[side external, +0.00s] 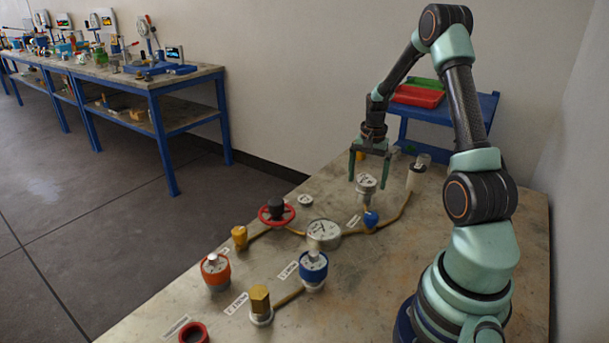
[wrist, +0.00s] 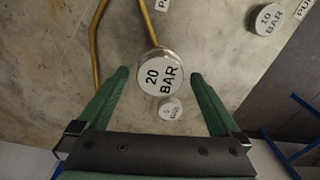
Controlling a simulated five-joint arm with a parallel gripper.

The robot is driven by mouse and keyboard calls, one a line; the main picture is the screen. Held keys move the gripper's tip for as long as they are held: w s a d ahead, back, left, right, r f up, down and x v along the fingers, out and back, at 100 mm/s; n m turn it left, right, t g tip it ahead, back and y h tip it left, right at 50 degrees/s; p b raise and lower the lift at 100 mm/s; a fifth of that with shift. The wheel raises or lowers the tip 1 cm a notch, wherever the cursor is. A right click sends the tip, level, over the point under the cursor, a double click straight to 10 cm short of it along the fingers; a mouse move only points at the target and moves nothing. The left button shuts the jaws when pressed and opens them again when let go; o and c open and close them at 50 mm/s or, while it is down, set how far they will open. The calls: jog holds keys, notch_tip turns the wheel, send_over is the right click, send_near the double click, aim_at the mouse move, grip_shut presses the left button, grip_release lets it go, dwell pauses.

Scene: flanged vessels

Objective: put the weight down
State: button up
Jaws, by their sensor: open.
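A round weight with a white top marked 20 BAR (wrist: 160,74) lies between the two fingers of my gripper (wrist: 160,76) in the wrist view. The fingers are wide apart, with a gap on each side of it. In the side view my gripper (side external: 370,180) points down, open, and the pale metal weight (side external: 366,184) stands upright just below and between its fingertips, over the end of a brass pipe. What its underside rests on is hidden.
In the wrist view a small white disc (wrist: 170,109) is close by and a 10 BAR disc (wrist: 267,18) is near the table edge. A blue valve (side external: 371,218), a gauge (side external: 324,232), a red handwheel (side external: 277,212) and a white-topped upright fitting (side external: 417,170) stand around.

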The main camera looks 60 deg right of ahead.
aim_at(368, 182)
notch_tip(368, 182, up, 12)
jog(key=w+a+r+n+t, duration=0.15)
jog(key=a+r+n, duration=0.25)
jog(key=a, duration=0.5)
jog(key=s+a+r+n+t, duration=0.1)
jog(key=s+a+n+t, duration=0.1)
jog(key=a+n, duration=0.4)
jog(key=s+a+r+n+t, duration=0.1)
jog(key=a+n, duration=0.5)
jog(key=a, duration=1.1)
jog(key=shift+s+r+t, duration=0.35)
jog(key=shift+s+r, duration=0.1)
jog(key=shift+r, duration=0.1)
